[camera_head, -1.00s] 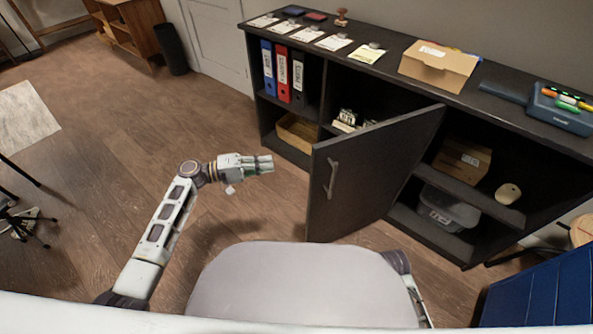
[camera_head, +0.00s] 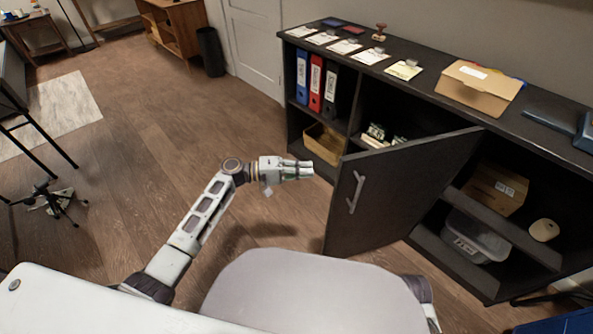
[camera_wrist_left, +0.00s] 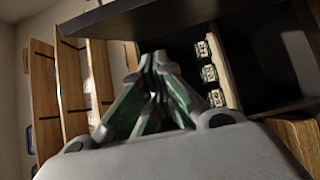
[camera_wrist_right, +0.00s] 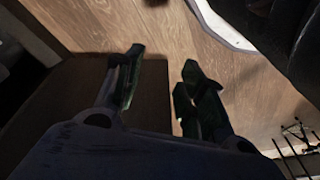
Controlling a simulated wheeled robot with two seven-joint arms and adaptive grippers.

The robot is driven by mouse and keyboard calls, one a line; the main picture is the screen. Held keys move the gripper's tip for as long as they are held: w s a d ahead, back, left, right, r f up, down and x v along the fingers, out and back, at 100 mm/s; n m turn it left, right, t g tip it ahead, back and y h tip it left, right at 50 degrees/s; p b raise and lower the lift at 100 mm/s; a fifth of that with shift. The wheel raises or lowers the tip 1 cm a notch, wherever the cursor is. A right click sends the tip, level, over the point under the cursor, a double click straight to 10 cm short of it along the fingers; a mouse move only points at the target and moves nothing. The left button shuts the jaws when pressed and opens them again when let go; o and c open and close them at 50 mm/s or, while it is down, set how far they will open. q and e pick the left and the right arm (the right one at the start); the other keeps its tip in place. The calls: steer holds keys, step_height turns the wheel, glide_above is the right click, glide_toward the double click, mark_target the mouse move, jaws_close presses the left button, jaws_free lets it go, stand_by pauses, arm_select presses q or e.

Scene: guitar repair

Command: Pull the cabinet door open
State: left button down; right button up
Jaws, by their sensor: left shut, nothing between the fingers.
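The dark cabinet door (camera_head: 410,187) stands swung out from the black cabinet (camera_head: 513,124), with its inside shelves showing. Its grey bar handle (camera_head: 355,192) is on the face turned to the left. My left gripper (camera_head: 308,170) is shut and empty, in the air left of the door, apart from the handle. It also shows in the left wrist view (camera_wrist_left: 155,62), fingers together, with cabinet shelves beyond. My right gripper (camera_wrist_right: 160,62) is open and empty in the right wrist view, with wood floor beyond. It is hidden in the head view.
Binders (camera_head: 315,84) and a wooden tray (camera_head: 325,142) sit in the left bays. A carton (camera_head: 496,188) and a grey bin (camera_head: 474,238) are behind the door.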

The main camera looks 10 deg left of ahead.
arm_select(q)
steer(key=s+d, duration=0.2)
steer(key=d, duration=0.5)
steer(key=shift+s, duration=0.15)
arm_select(e)
steer(key=shift+r, duration=0.4)
arm_select(q)
steer(key=shift+d, duration=0.1)
arm_select(e)
steer(key=shift+w, duration=0.1)
